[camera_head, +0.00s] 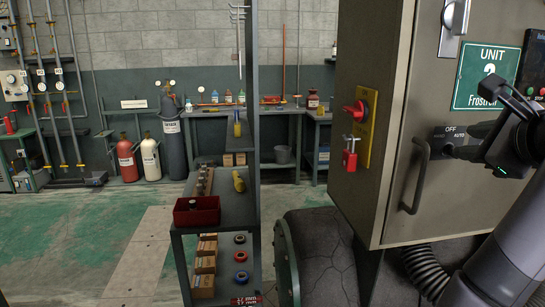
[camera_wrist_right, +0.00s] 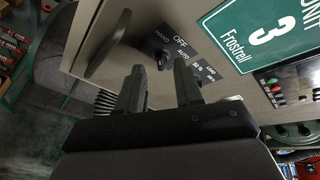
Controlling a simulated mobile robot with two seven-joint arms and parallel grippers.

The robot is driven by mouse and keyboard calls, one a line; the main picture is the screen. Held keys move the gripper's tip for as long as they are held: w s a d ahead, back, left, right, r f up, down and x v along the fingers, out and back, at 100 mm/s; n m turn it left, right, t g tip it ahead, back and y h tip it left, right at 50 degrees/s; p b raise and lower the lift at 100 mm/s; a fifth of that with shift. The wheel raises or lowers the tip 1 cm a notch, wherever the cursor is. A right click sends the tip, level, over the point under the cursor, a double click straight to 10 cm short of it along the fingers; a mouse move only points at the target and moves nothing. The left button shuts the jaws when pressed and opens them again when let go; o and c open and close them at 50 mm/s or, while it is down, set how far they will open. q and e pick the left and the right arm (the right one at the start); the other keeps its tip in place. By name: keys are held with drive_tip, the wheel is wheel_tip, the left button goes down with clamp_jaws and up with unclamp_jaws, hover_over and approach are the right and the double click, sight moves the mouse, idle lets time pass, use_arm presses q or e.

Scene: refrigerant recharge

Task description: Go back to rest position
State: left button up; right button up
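My right gripper (camera_head: 462,148) is in front of the grey cabinet (camera_head: 400,130) door, close to a black selector switch marked OFF and AUTO. In the right wrist view its two fingers (camera_wrist_right: 160,76) are apart with nothing between them. The switch knob (camera_wrist_right: 162,60) shows just beyond the fingertips, apparently pointing towards AUTO. I cannot tell whether the fingers touch it. My right arm comes in from the lower right of the head view. My left gripper is not in view.
The cabinet carries a door handle (camera_head: 417,175), a red switch on a yellow plate (camera_head: 362,125) and a red padlock (camera_head: 349,152). A shelf rack with a red bin (camera_head: 197,211) stands left of it. Gas cylinders (camera_head: 173,140) stand at the back. Floor at left is clear.

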drive_tip(key=s+a+f+n+g, duration=0.2)
drive_tip(key=f+n, duration=0.3)
drive_tip(key=f, duration=0.4)
drive_tip(key=s+a+f+n+g, duration=0.1)
drive_tip(key=s+f+n+g, duration=0.2)
drive_tip(key=f, duration=0.6)
drive_tip(key=s+a+f+n, duration=0.2)
drive_tip(key=f+n, duration=0.4)
drive_tip(key=f, duration=0.3)
drive_tip(key=s+a+f+n+g+y, duration=0.1)
drive_tip(key=s+a+f+n+g, duration=0.25)
drive_tip(key=s+f+n, duration=0.5)
drive_tip(key=s+a+f+n+g+y, duration=0.15)
drive_tip(key=s+a+f+n, duration=0.35)
drive_tip(key=s+f, duration=0.6)
drive_tip(key=w+a+f+t+y, duration=0.1)
drive_tip(key=w+a+f+t, duration=0.1)
drive_tip(key=w+f+t, duration=0.2)
drive_tip(key=shift+w+f+n+t, duration=0.3)
drive_tip(key=shift+f+n+t, duration=0.15)
drive_tip(key=shift+f+t, duration=0.65)
